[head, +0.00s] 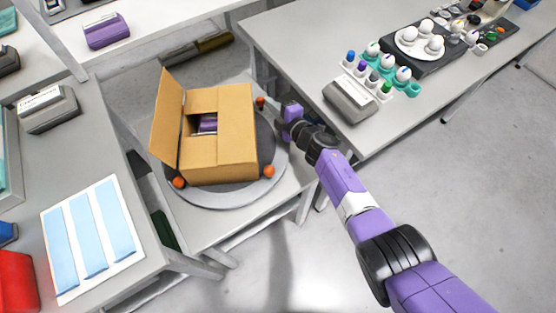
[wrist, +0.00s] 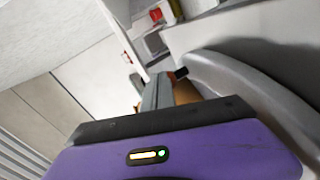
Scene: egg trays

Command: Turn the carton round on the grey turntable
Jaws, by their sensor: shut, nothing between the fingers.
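The brown cardboard carton (head: 222,158) sits on the round grey turntable (head: 225,198) in the head view. One tall flap stands up at its left, and a purple item (head: 208,124) shows inside through the gap in the top. Orange knobs stand at the turntable's rim: one at the front left (head: 178,183), one at the front right (head: 269,171), one at the back right (head: 260,102). My gripper (head: 283,120) is shut and empty at the turntable's right edge, between the two right knobs. In the wrist view my gripper (wrist: 158,92) is beside the turntable's curved rim (wrist: 225,85).
A right table (head: 310,45) holds a grey label device (head: 350,98), a teal rack and a plate of eggs. A left table (head: 80,155) bears a sheet with blue strips (head: 95,235). Open floor (head: 460,190) lies at the right.

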